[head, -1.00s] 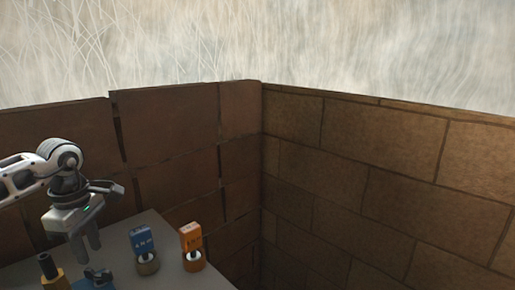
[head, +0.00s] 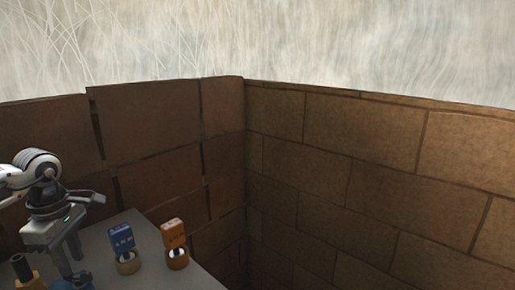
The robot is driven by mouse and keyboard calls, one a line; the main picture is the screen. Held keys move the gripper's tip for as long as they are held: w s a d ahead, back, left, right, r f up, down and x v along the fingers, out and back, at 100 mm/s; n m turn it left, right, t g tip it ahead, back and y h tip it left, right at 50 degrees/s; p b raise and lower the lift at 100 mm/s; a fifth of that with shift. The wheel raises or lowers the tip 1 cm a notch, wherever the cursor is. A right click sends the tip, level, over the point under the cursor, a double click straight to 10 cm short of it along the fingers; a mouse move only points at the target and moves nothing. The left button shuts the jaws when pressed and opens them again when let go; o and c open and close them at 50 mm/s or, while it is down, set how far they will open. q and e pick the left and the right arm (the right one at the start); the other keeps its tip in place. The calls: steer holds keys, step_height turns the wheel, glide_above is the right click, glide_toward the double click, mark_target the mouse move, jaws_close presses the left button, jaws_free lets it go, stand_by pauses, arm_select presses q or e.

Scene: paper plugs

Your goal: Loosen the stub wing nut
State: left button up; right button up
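My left gripper (head: 70,264) is at the lower left of the head view, pointing down over a blue piece (head: 72,284) at the bottom edge. The blue piece is mostly cut off and partly hidden by the fingers. I cannot tell whether it is the stub wing nut or whether the fingers touch it. The fingers look a little apart, but whether they hold anything is unclear. My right gripper is not in view.
A dark-topped yellow piece (head: 24,274) stands left of the gripper. Brown block walls (head: 350,180) rise behind.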

mark_target(77, 277)
arm_select(q)
steer(key=shift+f+b, duration=0.6)
steer(key=shift+f, duration=0.85)
jaws_close()
steer(key=shift+r, duration=0.1)
jaws_free()
